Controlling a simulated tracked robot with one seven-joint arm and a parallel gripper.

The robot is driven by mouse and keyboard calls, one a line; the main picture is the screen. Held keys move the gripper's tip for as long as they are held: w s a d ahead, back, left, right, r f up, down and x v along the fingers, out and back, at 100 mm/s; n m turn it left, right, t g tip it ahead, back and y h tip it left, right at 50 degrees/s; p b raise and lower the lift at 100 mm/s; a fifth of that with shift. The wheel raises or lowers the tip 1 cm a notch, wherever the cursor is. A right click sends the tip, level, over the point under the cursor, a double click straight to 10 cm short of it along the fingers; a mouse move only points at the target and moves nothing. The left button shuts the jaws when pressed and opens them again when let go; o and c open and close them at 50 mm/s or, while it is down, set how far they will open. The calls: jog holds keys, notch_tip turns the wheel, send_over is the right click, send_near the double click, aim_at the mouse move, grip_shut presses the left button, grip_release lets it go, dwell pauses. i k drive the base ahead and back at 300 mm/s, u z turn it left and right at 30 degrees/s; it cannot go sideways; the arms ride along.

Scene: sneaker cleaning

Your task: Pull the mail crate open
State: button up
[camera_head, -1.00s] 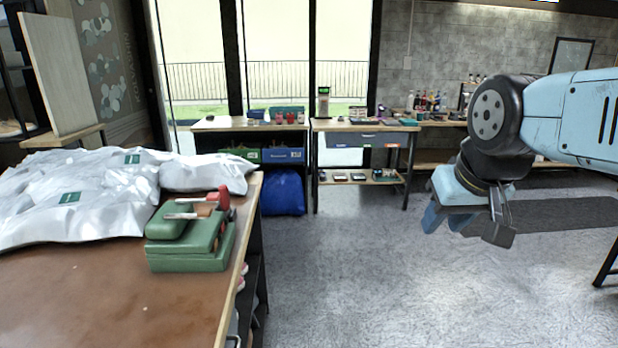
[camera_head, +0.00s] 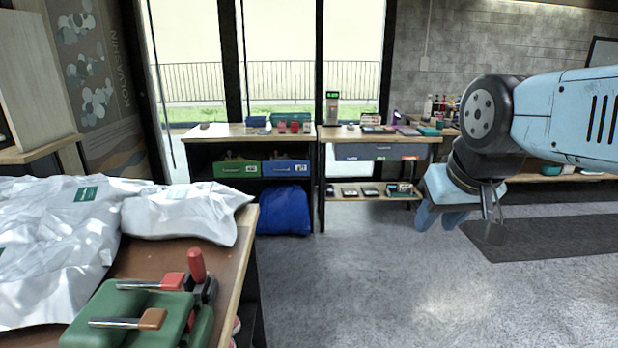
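Two crates sit side by side in the shelf under the far workbench by the windows: a green crate (camera_head: 236,168) on the left and a blue crate (camera_head: 285,168) on the right. Each has a small pale label on its front, too small to read, so I cannot tell which is the mail crate. Both appear pushed in. My gripper (camera_head: 440,216) hangs in the air at the right, well nearer to me than the crates and apart from them. Its two light-blue fingers look spread, with nothing between them.
A worktable (camera_head: 238,262) with white bags (camera_head: 185,215) and a green toolbox (camera_head: 130,318) blocks the near left. A blue sack (camera_head: 284,210) lies below the crates. Another bench (camera_head: 375,134) with a drawer stands to their right. The grey floor (camera_head: 350,290) ahead is clear.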

aim_at(367, 151)
jog(key=z, duration=0.1)
jog(key=i, duration=2.2)
jog(key=z, duration=0.4)
jog(key=i, duration=1.7)
jog(key=z, duration=0.15)
